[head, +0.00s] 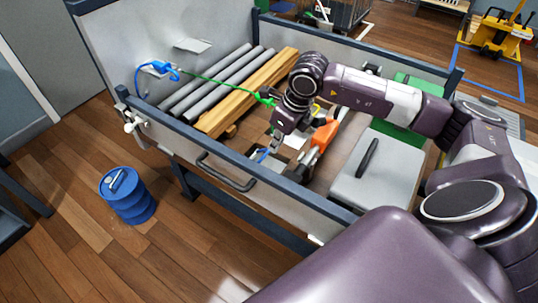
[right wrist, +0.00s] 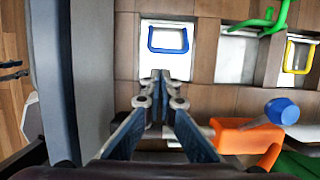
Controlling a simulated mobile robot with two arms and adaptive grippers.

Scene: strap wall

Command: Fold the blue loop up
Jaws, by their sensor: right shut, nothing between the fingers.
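The blue loop (right wrist: 168,50) shows in the right wrist view as a rounded rectangular frame on a white plate (right wrist: 149,25). In the head view a bit of it (head: 262,155) shows just below my right gripper, which hides the rest. My right gripper (right wrist: 161,76) is shut and empty. In the wrist view its fingertips lie over the near part of the white plate, just short of the loop's near bar. They look apart from it, but I cannot tell the height between them. In the head view the gripper (head: 276,138) is inside the bin. My left gripper is not in view.
A yellow loop (right wrist: 289,57) and a green piece (right wrist: 270,22) sit to the right. An orange tool (right wrist: 243,137) lies beside my right gripper. The bin's front wall (head: 250,182) with a dark handle is close by. Grey pipes (head: 215,80) lie on the left.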

